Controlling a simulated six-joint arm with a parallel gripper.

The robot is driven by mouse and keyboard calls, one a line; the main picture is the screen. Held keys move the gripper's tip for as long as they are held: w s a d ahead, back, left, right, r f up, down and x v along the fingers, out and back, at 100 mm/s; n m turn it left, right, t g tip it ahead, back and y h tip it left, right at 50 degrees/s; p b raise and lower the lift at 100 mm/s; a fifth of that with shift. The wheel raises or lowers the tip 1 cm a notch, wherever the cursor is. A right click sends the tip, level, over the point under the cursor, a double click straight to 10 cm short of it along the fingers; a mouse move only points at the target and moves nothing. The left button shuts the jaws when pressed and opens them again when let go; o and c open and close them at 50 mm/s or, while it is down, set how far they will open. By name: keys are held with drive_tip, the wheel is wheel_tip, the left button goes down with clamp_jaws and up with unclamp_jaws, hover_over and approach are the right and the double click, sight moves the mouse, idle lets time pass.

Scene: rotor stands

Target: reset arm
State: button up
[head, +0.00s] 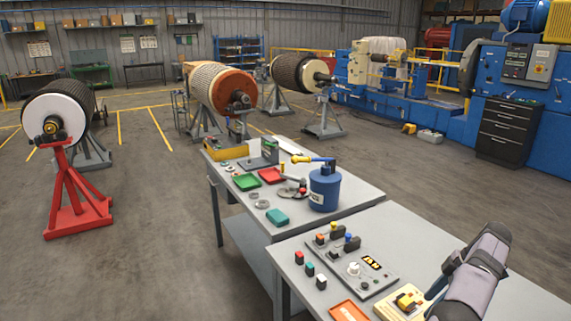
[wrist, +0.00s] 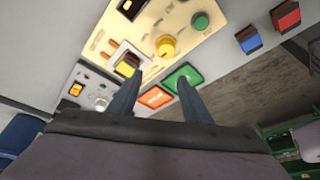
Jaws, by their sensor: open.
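My gripper (wrist: 158,76) is open and empty in the wrist view, its two dark fingers apart. The fingers reach over a cream control panel (wrist: 178,22) with a yellow knob (wrist: 166,46), a green button (wrist: 200,21) and a yellow switch (wrist: 126,68). The left fingertip overlaps the switch in the picture; I cannot tell whether it touches. In the head view my grey arm is at the lower right, beside the cream panel (head: 385,309) on the bench; the fingertips are hard to make out there.
A grey control panel (head: 340,275) with knobs and an orange tray (head: 349,311) lie on the near bench. Several small buttons stand at its left edge. A blue canister (head: 325,188) stands on the bench beyond. Rotors on stands, one on a red stand (head: 75,200), are across open floor.

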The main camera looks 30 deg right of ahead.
drive_tip(key=w+a+r+m+g, duration=0.2)
drive_tip(key=w+a+r+m, duration=0.15)
drive_tip(key=w+a, duration=1.35)
drive_tip(key=s+a+m+g+h, duration=0.1)
drive_tip(key=s+a+m, duration=0.1)
drive_tip(key=a, duration=1.6)
drive_tip(key=s+a+f+m+h, duration=0.1)
drive_tip(key=s+a+f, duration=0.1)
drive_tip(key=s+a, duration=0.6)
drive_tip(key=s+a+f+m+h, duration=0.1)
drive_tip(key=s+a+f, duration=0.1)
drive_tip(key=s+a, duration=0.55)
wheel_tip(320, 180, down, 13)
drive_tip(key=b, duration=1.3)
drive_tip(key=shift+w+a+f+b, duration=0.15)
drive_tip(key=shift+a+b, duration=0.15)
drive_tip(key=shift+a, duration=0.15)
